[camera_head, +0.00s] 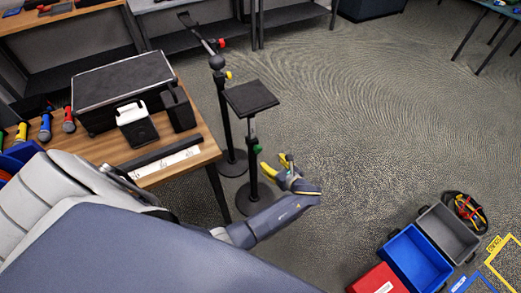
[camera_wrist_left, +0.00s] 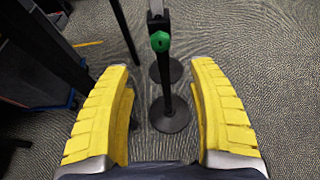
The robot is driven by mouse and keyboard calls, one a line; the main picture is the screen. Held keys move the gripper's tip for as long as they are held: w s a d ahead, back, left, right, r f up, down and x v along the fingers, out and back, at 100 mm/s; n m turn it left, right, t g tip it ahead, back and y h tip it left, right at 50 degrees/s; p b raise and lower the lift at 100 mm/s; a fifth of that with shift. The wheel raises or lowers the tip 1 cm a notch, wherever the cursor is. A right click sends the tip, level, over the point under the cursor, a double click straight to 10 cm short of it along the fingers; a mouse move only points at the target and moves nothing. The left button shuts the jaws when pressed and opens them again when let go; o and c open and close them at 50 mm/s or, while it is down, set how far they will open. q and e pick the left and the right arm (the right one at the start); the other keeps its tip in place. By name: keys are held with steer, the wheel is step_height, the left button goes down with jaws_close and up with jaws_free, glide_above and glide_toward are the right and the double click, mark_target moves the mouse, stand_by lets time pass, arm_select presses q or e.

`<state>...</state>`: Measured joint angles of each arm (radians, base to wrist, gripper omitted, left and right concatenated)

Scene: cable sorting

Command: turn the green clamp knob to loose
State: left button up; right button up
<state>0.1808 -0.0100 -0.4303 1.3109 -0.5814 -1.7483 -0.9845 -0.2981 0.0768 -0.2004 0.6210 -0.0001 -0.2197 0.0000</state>
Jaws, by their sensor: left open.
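The green clamp knob (camera_head: 257,148) is on the pole of a black stand with a square flat top (camera_head: 250,96). My left gripper (camera_head: 275,164), with yellow fingers, is just below and to the right of the knob in the head view. In the left wrist view the green knob (camera_wrist_left: 160,41) shows ahead, beyond the open fingertips (camera_wrist_left: 160,66) and midway between them. The fingers are wide apart with nothing between them, and they do not touch the knob. My right gripper is not in view.
A second stand with a yellow knob (camera_head: 228,75) and a red knob (camera_head: 221,42) is close behind. A wooden table (camera_head: 205,150) with a black case and speakers stands at left. Blue, grey and red bins (camera_head: 415,260) are on the floor at lower right. The floor between is clear.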

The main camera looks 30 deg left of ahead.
mark_target(259, 150)
arm_select(q)
steer(key=x, duration=1.4)
steer(key=shift+w+a+f, duration=0.15)
steer(key=shift+a, duration=0.05)
steer(key=shift+o, duration=0.2)
jaws_close()
